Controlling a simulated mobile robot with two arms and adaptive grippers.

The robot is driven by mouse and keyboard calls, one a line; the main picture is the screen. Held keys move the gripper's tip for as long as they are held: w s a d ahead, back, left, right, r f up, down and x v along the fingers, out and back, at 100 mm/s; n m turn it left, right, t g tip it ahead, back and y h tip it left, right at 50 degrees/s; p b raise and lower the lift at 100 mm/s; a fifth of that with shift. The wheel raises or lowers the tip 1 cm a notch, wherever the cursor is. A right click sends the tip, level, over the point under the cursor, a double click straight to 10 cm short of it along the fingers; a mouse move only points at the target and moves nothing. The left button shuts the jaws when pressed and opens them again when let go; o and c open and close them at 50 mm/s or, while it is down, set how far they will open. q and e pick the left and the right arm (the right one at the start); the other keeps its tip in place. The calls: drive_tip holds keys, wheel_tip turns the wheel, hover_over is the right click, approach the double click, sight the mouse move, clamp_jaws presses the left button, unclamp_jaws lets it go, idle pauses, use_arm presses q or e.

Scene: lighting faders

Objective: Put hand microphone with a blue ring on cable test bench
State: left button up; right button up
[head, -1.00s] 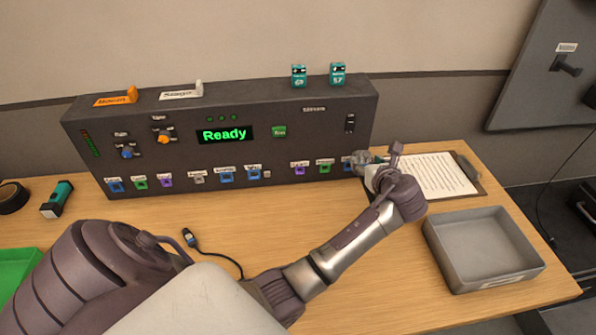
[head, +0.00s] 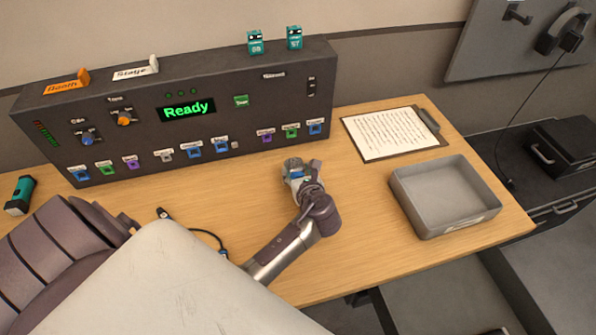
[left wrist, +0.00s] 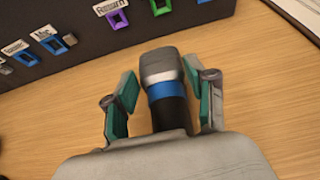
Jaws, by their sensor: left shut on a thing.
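The hand microphone (left wrist: 168,92) has a grey head, a dark body and a blue ring. In the left wrist view it lies between the teal-padded fingers of my left gripper (left wrist: 160,78), which is shut on it. In the head view the left gripper (head: 299,172) and the microphone's grey head (head: 292,164) are over the wooden bench (head: 370,220), in front of the dark panel's right end. I cannot tell whether the microphone touches the bench top. The fingers partly hide it in the head view. My right gripper is not in view.
A dark panel (head: 60,105) with a green "Ready" display stands along the back. A clipboard (head: 392,135) and an empty grey tray (head: 445,225) are at right. A teal-and-black object (head: 19,195) and a cable plug (head: 163,213) lie at left. Bare wood surrounds the gripper.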

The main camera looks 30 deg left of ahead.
use_arm(q)
drive_tip(key=o, duration=1.4)
drive_tip(key=v, duration=1.2)
drive_tip(key=shift+r, duration=0.1)
